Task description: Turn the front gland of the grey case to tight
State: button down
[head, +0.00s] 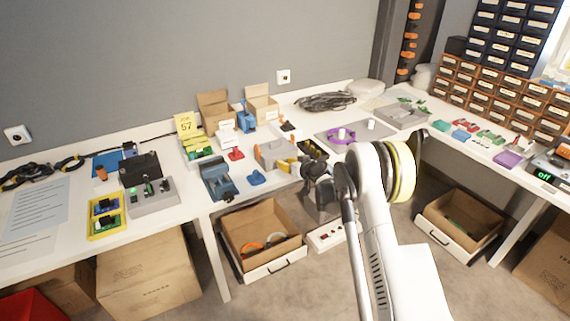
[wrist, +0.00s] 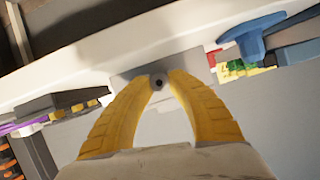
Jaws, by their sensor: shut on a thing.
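The grey case (head: 270,152) sits near the front edge of the table, in the middle of the head view. In the wrist view part of the grey case (wrist: 126,79) shows behind my fingertips. My gripper (wrist: 159,82) has its two yellow fingers closed around a small dark round gland (wrist: 159,83) with a hole in its end. In the head view my gripper (head: 288,165) is at the front of the case, and the gland is hidden by it. The gland's thread and how tight it sits cannot be seen.
A black bin with yellow pieces (head: 313,149) stands close to the right of the case. A blue T-shaped part (head: 257,178) and a blue-grey device (head: 219,181) lie to the left. An open carton (head: 262,226) stands below the table edge.

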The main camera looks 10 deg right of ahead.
jog(key=shift+d+m+y, duration=0.1)
jog(key=shift+m+y, duration=1.2)
jog(key=shift+m, duration=0.6)
jog(key=c, duration=1.2)
grip_release()
jog(key=shift+c, duration=0.2)
